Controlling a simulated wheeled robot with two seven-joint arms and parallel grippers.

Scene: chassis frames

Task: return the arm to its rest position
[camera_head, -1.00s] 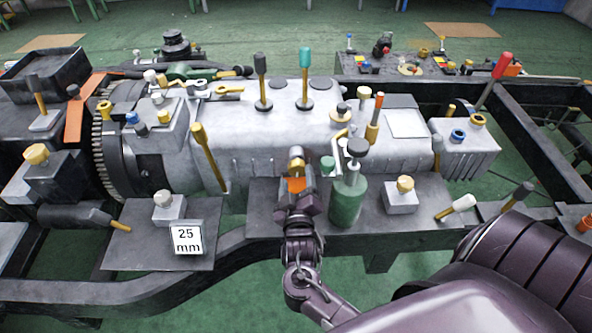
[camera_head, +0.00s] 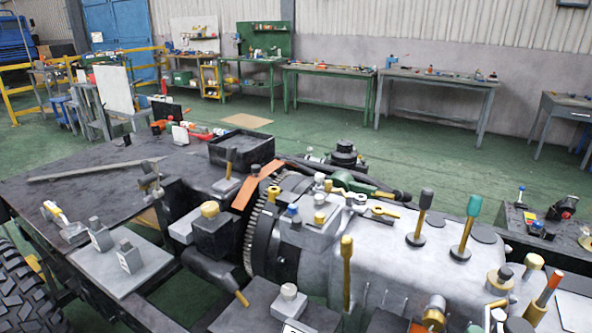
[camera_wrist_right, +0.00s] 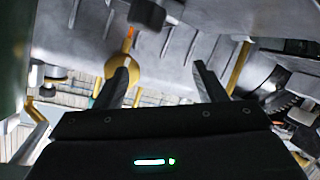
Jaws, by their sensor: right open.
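My right gripper (camera_wrist_right: 160,66) is open in the right wrist view, with its two dark fingers apart and nothing held between them. A gold knob with an orange tip (camera_wrist_right: 127,62) lies beyond its left finger; I cannot tell whether they touch. The grey housing (camera_wrist_right: 180,45) fills the background there. In the head view only a small part near the bottom edge may be my right gripper or wrist, and the rest of the arm is out of frame. My left gripper is in neither view.
The grey gearbox housing (camera_head: 385,250) with upright levers, one teal-topped (camera_head: 468,222), stands at lower right. A dark flat plate (camera_head: 100,175) with a long bar lies at left. A tyre (camera_head: 30,290) is at lower left.

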